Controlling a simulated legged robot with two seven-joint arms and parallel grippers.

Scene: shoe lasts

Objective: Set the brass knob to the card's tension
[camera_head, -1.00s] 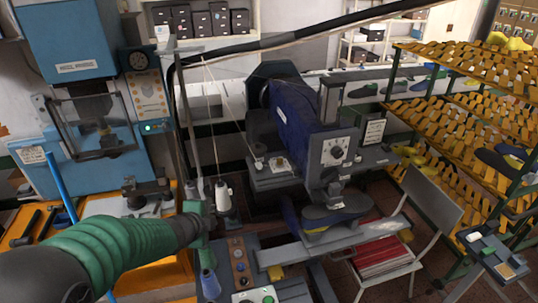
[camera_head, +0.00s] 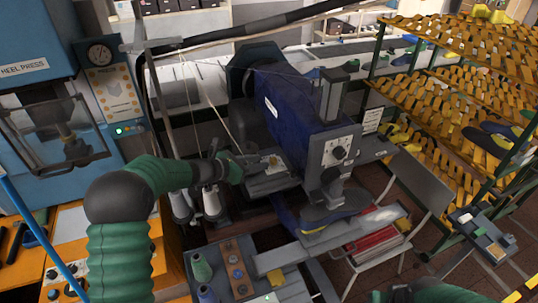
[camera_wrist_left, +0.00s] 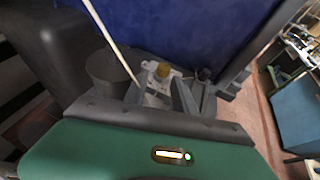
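The brass knob (camera_wrist_left: 163,70) stands on a pale plate in the left wrist view, in front of the blue machine body. In the head view it is a small yellowish spot (camera_head: 272,160) on the plate beside the machine. My left gripper (camera_head: 254,160) reaches in from the left, close to the knob. In the left wrist view its two dark fingers (camera_wrist_left: 160,95) are apart, with the knob beyond them, and nothing is held. A small white card (camera_head: 372,120) with unreadable print stands right of the machine. Part of my right arm shows at the bottom right; its fingers cannot be made out.
The blue machine (camera_head: 290,110) carries a dial plate (camera_head: 337,151) and a shoe last (camera_head: 330,212) below. White thread cones (camera_head: 212,203) stand under my left forearm. A thread runs near the knob.

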